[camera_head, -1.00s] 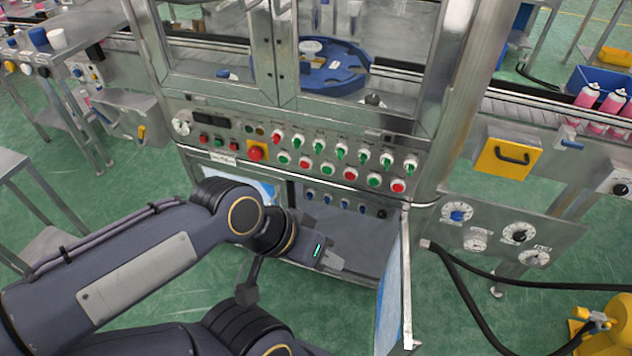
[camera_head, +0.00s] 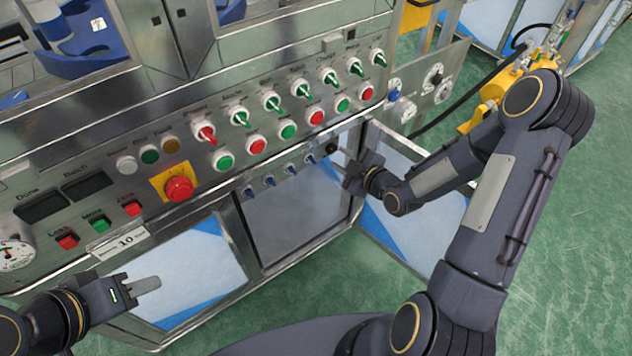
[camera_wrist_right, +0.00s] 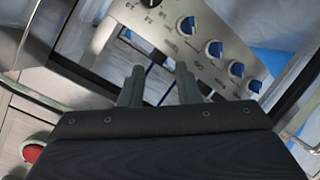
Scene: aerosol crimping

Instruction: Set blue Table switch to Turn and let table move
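A row of small blue switches (camera_head: 290,169) sits on the recessed panel under the main control panel, in the head view. They show larger as blue knobs on white bases in the right wrist view (camera_wrist_right: 214,48). Their labels are too small to read, so I cannot tell which is Table. My right gripper (camera_head: 350,168) is beside the right end of this row, near a black knob (camera_head: 332,149). In the right wrist view its fingers (camera_wrist_right: 160,86) are apart, with nothing seen held between them. My left gripper (camera_head: 145,286) is at lower left, away from the switches; its finger gap is unclear.
The main panel above carries green and red switches, lit buttons and a red emergency stop (camera_head: 179,188). An open door (camera_head: 400,240) stands to the right of the recess, near my right arm. A blue turntable (camera_head: 85,45) shows behind the upper frame.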

